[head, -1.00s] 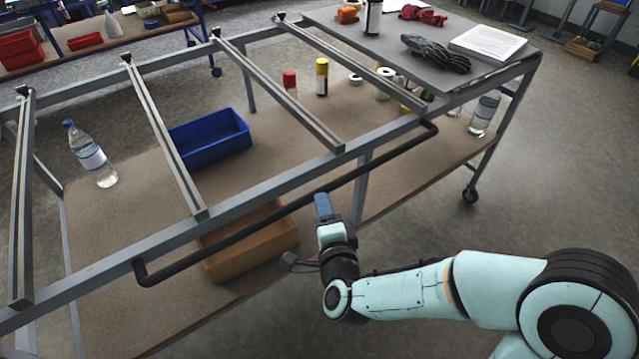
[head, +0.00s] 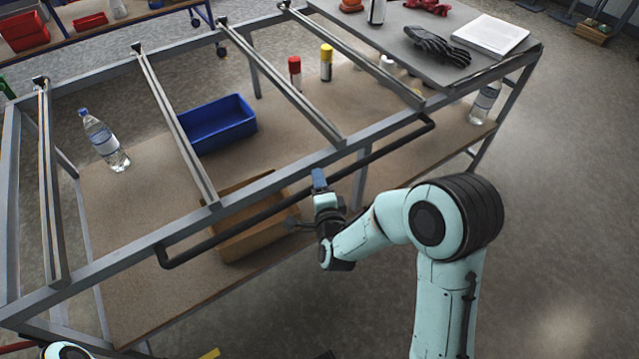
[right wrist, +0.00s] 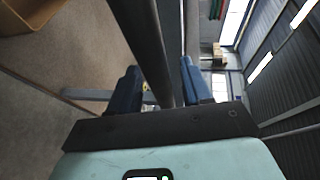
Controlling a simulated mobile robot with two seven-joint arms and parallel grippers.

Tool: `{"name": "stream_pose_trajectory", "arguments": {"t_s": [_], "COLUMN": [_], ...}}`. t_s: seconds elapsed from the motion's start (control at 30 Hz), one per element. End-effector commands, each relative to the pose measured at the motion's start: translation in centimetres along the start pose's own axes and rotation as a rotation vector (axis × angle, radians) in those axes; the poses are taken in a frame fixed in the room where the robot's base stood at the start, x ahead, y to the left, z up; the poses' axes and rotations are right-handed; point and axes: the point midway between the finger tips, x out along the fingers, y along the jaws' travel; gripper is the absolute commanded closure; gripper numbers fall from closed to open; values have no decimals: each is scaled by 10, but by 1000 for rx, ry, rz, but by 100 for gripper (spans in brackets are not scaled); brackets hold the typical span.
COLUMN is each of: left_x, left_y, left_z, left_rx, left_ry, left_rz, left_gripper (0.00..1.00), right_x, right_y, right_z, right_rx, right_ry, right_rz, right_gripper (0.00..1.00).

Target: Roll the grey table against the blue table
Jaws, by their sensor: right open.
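The grey table (head: 330,158) is a metal frame with crossbars, a brown lower shelf and a black handle bar (head: 290,204) along its near side. My right gripper (head: 319,180) is at the middle of this handle. In the right wrist view, its blue fingers (right wrist: 160,88) stand apart on either side of the dark bar (right wrist: 152,50); I cannot tell whether they touch it. The blue table (head: 135,14) stands beyond at the upper left, with a floor gap between the two tables. My left gripper is out of view.
The grey table carries a blue bin (head: 216,124), a brown box (head: 250,232), two bottles, spray cans, and a glove (head: 437,47) and papers (head: 490,35) on its top panel. Red bins (head: 24,32) are on the blue table. Floor at the right is clear.

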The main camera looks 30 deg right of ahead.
Motion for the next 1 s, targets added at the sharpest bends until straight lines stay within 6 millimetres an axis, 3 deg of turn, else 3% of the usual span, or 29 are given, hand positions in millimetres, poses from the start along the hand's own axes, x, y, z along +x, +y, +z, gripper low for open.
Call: {"name": "stream_pose_trajectory", "arguments": {"t_s": [0.17, 0.2, 0.33, 0.67, 1.0], "left_x": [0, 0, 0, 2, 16], "left_y": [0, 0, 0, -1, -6], "left_z": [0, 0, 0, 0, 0], "left_rx": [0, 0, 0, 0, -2], "left_ry": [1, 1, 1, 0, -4], "left_rz": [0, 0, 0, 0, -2], "left_gripper": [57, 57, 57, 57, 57], "right_x": [0, 0, 0, 4, 36], "right_y": [0, 0, 0, -1, -8], "right_z": [0, 0, 0, 2, 15], "right_rx": [0, 0, 0, 0, 2], "right_ry": [1, 0, 1, 1, -2], "right_rz": [0, 0, 0, -2, -8], "right_gripper": [52, 58, 100, 100, 100]}}
